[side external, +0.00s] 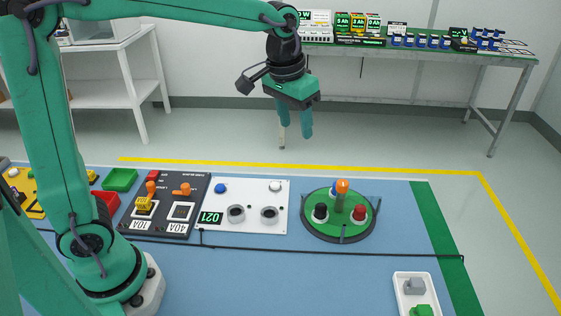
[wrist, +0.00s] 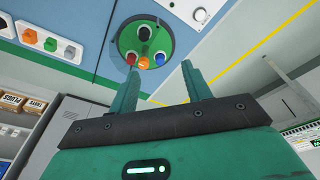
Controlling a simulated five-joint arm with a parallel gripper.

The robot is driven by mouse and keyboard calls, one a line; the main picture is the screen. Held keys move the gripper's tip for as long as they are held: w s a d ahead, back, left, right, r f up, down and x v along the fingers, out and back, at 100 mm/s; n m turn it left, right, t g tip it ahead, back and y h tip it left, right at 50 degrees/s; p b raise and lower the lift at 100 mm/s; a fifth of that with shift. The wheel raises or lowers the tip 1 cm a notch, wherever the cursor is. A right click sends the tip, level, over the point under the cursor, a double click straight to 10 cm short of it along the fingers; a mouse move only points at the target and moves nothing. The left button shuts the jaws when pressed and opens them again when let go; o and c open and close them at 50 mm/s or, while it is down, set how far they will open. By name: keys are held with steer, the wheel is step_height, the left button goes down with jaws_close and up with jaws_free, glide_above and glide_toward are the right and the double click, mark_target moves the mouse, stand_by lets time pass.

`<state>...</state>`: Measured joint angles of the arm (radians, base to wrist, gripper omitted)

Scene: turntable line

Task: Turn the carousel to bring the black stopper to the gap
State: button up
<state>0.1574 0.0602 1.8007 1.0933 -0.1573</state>
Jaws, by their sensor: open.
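The carousel (side external: 340,229) is a round green disc in a dark ring on the blue table. The black stopper (side external: 320,211) stands on its left side, the red stopper (side external: 359,212) on its right, and the blue stopper (side external: 333,189) behind, partly hidden. In the wrist view the black stopper (wrist: 145,32) is at the disc's far side, with red (wrist: 131,58) and blue (wrist: 160,58) nearer. My gripper (side external: 294,136) is open and empty, above and behind the carousel, touching nothing. I cannot tell where the gap is.
Left of the carousel are a white panel (side external: 251,191) with two round sockets and a dark switch panel (side external: 164,229). A white tray (side external: 407,312) stands at the front right. A black cable (side external: 270,247) crosses the table in front of the carousel.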

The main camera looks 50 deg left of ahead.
steer(key=g, duration=0.2)
glide_toward(343, 182)
steer(key=shift+s+a+f, duration=0.15)
steer(key=shift+f, duration=0.05)
steer(key=shift+w+d+f, duration=0.25)
steer(key=shift+d+f, duration=0.05)
steer(key=shift+f, duration=0.15)
steer(key=shift+f, duration=3.85)
steer(key=shift+c, duration=0.2)
jaws_close()
